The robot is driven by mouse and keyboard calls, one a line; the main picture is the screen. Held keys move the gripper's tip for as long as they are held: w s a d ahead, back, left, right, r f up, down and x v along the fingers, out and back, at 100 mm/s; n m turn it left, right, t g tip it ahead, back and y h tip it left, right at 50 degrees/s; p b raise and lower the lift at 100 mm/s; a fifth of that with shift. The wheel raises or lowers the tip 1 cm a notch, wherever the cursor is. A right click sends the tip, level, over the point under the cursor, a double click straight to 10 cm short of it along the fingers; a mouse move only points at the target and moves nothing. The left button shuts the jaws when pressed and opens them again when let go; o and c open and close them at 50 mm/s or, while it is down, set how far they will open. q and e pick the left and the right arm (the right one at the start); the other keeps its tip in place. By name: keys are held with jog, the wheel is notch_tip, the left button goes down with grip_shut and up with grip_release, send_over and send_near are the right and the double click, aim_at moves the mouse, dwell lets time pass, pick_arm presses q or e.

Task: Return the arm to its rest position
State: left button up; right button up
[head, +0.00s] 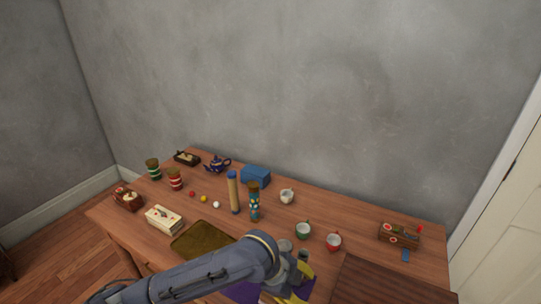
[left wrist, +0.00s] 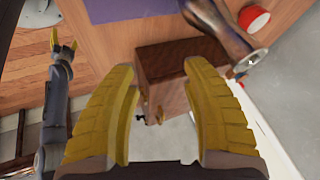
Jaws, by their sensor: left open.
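My left arm reaches in from the bottom left of the head view, over the table's front edge. My left gripper (head: 296,284) has yellow fingers and is partly hidden behind its own wrist there, above a purple cloth (head: 240,292). In the left wrist view my left gripper (left wrist: 163,85) has its two fingers wide apart with nothing between them. A brown wooden block-like piece (left wrist: 170,62) shows beyond the fingers; I cannot tell its distance. My right gripper (left wrist: 63,48) shows small at the left of that view, its yellow fingers apart and empty. It is outside the head view.
A dark slatted board (head: 375,282) lies front right. Grey walls stand behind.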

pick_arm(q)
jog(key=s+a+f+n+t+y, duration=0.1)
jog(key=a+f+n+t+y, duration=0.15)
jog(key=a+n, duration=0.45)
jog(key=s+a+f+n+t+y, duration=0.1)
jog(key=a+f+n+t, duration=0.25)
jog(key=a, duration=0.65)
jog(key=s+a+f+n+y, duration=0.15)
jog(key=s+a, duration=0.25)
jog(key=a, duration=0.4)
jog(key=s+a+f+n+y, duration=0.1)
jog(key=s+a+n+y, duration=0.15)
jog(key=s+a, duration=0.35)
jog(key=s+a+f+n+y, duration=0.1)
jog(key=s+a+y, duration=0.2)
jog(key=a, duration=0.6)
jog(key=s+d+f+g+h, duration=0.1)
jog(key=s+d+f+g, duration=0.15)
jog(key=f, duration=1.35)
jog(key=s+d+f+g+h, duration=0.15)
jog(key=d+f, duration=0.25)
jog(key=f, duration=1.2)
jog(key=s+f+n+g+h, duration=0.1)
jog(key=s+f+n+g, duration=0.1)
jog(key=s+f, duration=1.6)
jog(key=shift+s+f+n+h, duration=0.35)
jog(key=shift+s+n+h, duration=0.1)
jog(key=shift+s, duration=0.5)
